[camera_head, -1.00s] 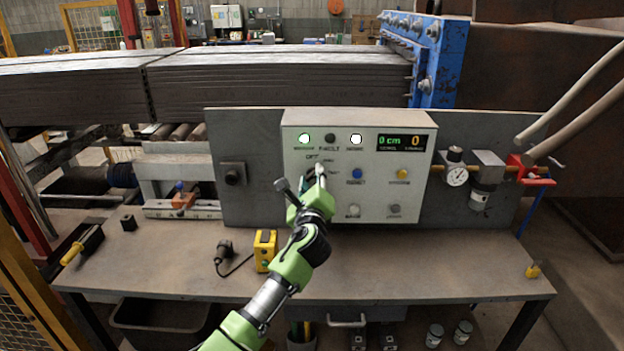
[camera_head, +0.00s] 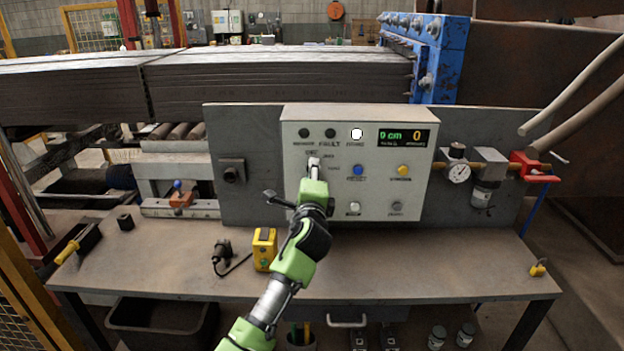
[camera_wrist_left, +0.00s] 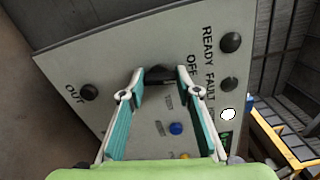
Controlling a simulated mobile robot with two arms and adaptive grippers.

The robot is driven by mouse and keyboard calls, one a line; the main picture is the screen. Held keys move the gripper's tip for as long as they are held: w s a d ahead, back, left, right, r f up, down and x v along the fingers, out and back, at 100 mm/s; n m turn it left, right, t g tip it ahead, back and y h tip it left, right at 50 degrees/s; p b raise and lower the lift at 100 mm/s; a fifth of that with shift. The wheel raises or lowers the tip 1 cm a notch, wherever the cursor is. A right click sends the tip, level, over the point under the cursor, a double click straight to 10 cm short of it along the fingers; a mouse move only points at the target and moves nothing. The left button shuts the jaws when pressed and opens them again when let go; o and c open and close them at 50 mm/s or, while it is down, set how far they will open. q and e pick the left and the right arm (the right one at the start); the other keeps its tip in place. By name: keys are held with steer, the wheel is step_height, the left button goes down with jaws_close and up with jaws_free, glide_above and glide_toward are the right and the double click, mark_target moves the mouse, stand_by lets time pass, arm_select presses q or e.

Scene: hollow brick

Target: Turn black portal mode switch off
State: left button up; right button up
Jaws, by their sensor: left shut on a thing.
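The black mode switch (camera_wrist_left: 160,74) is on the grey control panel (camera_head: 290,190). In the left wrist view it sits between the two teal-padded fingers of my left gripper (camera_wrist_left: 167,85), close to the "OFF" label. My left gripper (camera_head: 313,165) reaches the upper left of the panel in the head view and is shut on the switch. There the switch is mostly hidden by the fingers. My right gripper is not in view.
The panel has a dark ready lamp (camera_head: 304,133), a lit white lamp (camera_head: 357,134), a blue button (camera_head: 358,170) and a yellow button (camera_head: 403,170). A pressure gauge (camera_head: 458,172) is to the right. A yellow box (camera_head: 264,249) stands on the bench (camera_head: 400,265) below.

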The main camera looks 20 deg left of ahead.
arm_select(q)
steer(key=shift+f+n+b, duration=0.1)
steer(key=shift+n+b, duration=0.25)
steer(key=shift+n, duration=0.75)
steer(key=o, duration=1.1)
steer(key=v, duration=1.2)
